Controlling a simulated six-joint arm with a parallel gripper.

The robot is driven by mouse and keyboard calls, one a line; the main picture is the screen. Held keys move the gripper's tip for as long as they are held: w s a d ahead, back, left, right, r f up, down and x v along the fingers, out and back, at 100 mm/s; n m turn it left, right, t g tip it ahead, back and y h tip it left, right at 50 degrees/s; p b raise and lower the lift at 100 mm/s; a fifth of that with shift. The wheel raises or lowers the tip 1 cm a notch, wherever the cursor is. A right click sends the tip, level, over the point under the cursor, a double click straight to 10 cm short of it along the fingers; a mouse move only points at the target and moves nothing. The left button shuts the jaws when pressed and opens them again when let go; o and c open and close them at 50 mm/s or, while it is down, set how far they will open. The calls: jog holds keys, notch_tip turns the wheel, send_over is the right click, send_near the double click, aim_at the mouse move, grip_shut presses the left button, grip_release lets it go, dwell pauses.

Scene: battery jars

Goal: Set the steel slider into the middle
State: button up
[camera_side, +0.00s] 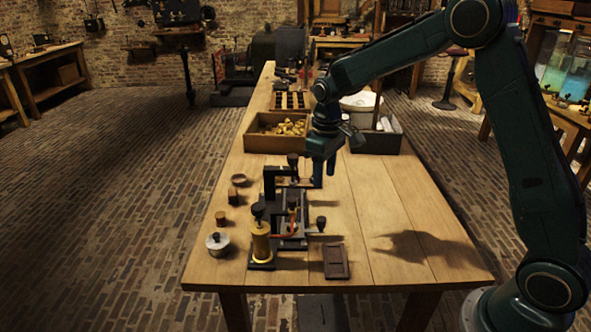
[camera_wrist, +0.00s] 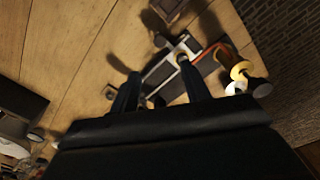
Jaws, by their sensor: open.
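My gripper (camera_side: 318,178) points down, open, just right of the back of a black apparatus with a tall bracket (camera_side: 270,180). In the wrist view the two fingers of my gripper (camera_wrist: 158,78) are spread apart, with nothing visible clamped between them. A pale, bright metal bar (camera_wrist: 183,46), possibly the steel slider, lies on the dark apparatus beyond the right fingertip. The side view is too small to single out the slider or its exact position. My fingers hide part of the apparatus in the wrist view.
A brass cylinder (camera_side: 261,242) stands at the apparatus's front left. A small dark tray (camera_side: 336,262) lies to its front right. A lidded pot (camera_side: 217,244) and small round pieces line the left edge. A wooden box (camera_side: 262,144) of brass parts stands behind. The right tabletop is clear.

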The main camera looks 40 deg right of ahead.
aim_at(322, 219)
jog(key=shift+f, duration=0.15)
notch_tip(322, 219, down, 14)
jog(key=shift+r, duration=0.25)
dwell(0.6)
grip_shut()
